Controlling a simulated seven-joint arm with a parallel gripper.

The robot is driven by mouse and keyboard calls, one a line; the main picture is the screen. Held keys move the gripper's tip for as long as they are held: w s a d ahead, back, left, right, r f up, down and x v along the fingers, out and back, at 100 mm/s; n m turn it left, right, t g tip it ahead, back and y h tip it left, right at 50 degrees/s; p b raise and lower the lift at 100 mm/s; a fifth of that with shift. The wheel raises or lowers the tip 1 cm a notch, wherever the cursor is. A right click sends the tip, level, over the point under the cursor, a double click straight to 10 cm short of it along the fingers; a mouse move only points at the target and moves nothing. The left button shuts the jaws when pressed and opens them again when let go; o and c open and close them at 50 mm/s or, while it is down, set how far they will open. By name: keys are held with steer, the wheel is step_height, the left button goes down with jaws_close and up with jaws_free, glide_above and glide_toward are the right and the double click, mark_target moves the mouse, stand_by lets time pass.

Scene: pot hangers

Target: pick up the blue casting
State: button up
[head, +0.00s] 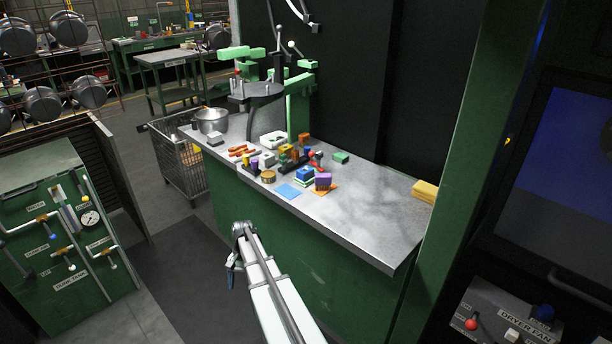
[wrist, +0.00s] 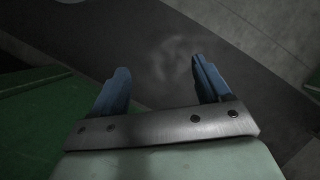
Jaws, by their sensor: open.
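A small blue block-like piece (head: 305,173) that looks like the blue casting sits on the metal bench top, on or against a green piece, in the head view. A flat light-blue square (head: 288,191) lies just left of it, near the bench's front edge. My gripper (head: 236,262) is off the front of the bench, lower than its top and left of the blue piece, well apart from it. In the wrist view my gripper (wrist: 162,88) is open, with two blue fingers and nothing between them. The wrist view shows only floor and a green side panel, no casting.
Around the blue piece stand a purple block (head: 323,179), an orange square (head: 327,190), a brass tin (head: 268,176) and several coloured blocks. A green-armed fixture (head: 298,105) and a metal pot (head: 211,121) stand behind. The bench's right half (head: 370,205) is clear, except a yellow block (head: 424,191).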

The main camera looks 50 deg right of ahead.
steer(key=w+d+r+m+t, duration=0.2)
steer(key=w+d+r, duration=0.5)
steer(key=d+r, duration=0.5)
step_height(320, 180, up, 29)
steer(key=m+h, duration=0.4)
steer(key=m, duration=0.2)
glide_above(306, 167)
steer(key=s+a, duration=0.1)
steer(key=shift+t, duration=0.3)
step_height(306, 167, down, 13)
steer(key=shift+a+f, duration=0.1)
steer(key=c, duration=1.3)
